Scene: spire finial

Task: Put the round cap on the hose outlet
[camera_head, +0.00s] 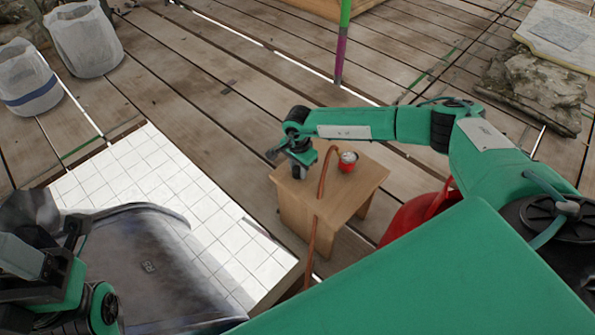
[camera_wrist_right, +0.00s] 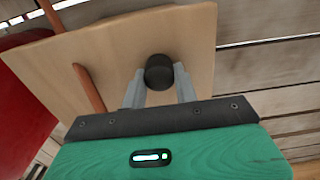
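My right gripper (camera_head: 283,155) is over the far left edge of the small wooden stool (camera_head: 350,190). In the right wrist view its two grey fingers (camera_wrist_right: 159,88) press on both sides of a dark, round cap (camera_wrist_right: 159,72), with the stool top behind it.
A small red pot with a pale top (camera_head: 347,161) stands on the stool. A large red rounded object (camera_head: 410,215) is partly behind my right arm. A white tiled surface (camera_head: 150,180) lies at left. White buckets (camera_head: 85,40), a green-purple pole (camera_head: 342,45) and stones (camera_head: 540,80) stand farther off.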

